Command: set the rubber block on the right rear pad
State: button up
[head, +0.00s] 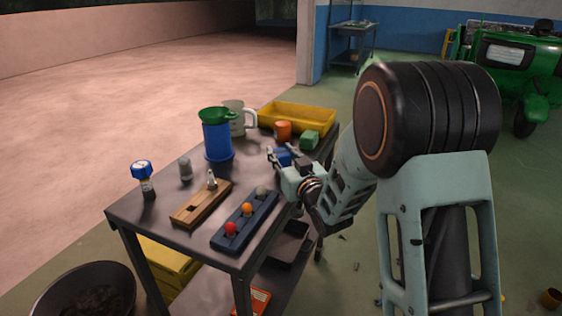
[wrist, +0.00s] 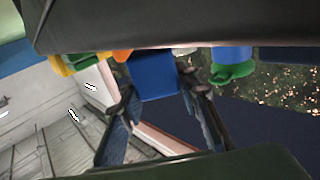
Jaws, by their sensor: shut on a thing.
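My gripper (head: 284,164) is over the right side of the metal table. It is shut on a blue block (wrist: 153,76), which sits between the two fingers in the wrist view. The block (head: 283,156) is partly hidden by the gripper in the head view. I take it to be the rubber block, but its material cannot be told. Whether it touches the tabletop cannot be told. I cannot make out the right rear pad or a lift in either view.
The metal table (head: 160,205) bears a blue cylinder with a green funnel (head: 217,140), a mug (head: 238,118), an orange cup (head: 283,131), a green block (head: 310,140), a yellow tray (head: 297,116), a wooden holder (head: 200,205) and a dark blue ball rack (head: 245,221). A green rickshaw (head: 510,55) stands behind right.

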jog(key=shift+f, duration=0.8)
jog(key=shift+f, duration=0.1)
jog(key=shift+f+b, duration=0.15)
jog(key=shift+b, duration=0.2)
jog(key=o, duration=1.2)
